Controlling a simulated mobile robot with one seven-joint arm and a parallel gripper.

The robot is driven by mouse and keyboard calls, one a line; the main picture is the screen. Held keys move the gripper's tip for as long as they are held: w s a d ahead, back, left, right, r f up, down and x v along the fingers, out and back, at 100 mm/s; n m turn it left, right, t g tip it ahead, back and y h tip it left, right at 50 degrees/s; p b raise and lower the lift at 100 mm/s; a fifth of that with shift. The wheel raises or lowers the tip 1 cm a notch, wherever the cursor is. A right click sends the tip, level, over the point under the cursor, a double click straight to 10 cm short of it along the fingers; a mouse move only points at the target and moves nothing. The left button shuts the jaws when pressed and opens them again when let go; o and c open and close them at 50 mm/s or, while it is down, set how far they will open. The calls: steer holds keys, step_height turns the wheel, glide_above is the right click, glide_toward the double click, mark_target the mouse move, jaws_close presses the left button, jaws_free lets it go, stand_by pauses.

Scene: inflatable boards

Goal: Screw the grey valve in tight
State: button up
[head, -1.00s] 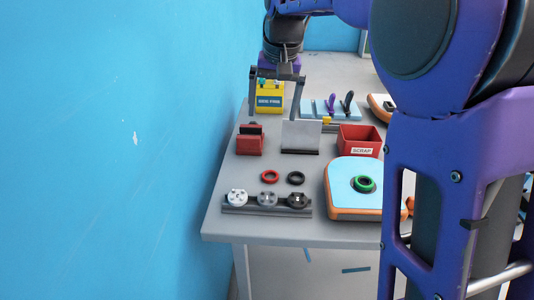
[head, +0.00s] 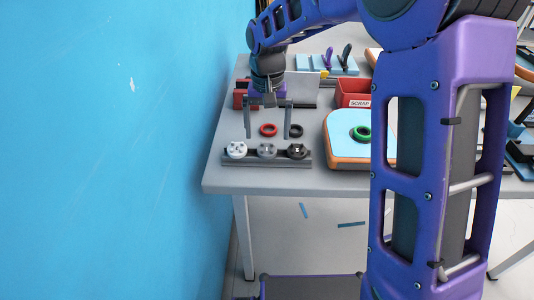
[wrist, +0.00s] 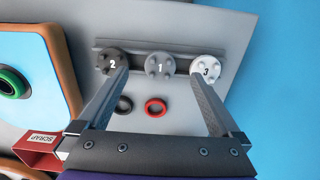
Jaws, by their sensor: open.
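The grey valve (head: 267,150), marked 1 in the wrist view (wrist: 160,66), sits in the middle of a dark rack (head: 225,162) near the table's front edge. A white valve (head: 235,149), marked 3, and a dark valve (head: 298,151), marked 2, sit on either side of it. My gripper (head: 268,136) is open and empty above the table, just behind the rack. In the wrist view its fingers (wrist: 160,76) point at the rack, with the grey valve between their tips. A blue board (head: 343,126) with an orange edge lies to the right, with a green ring (head: 361,133) on it.
A red ring (head: 268,130) and a black ring (head: 296,131) lie behind the rack. A blue wall (head: 110,150) borders the table's left side.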

mark_target(267, 152)
steer(key=shift+f+b, duration=0.6)
steer(key=shift+f, duration=2.55)
steer(key=shift+c, duration=0.3)
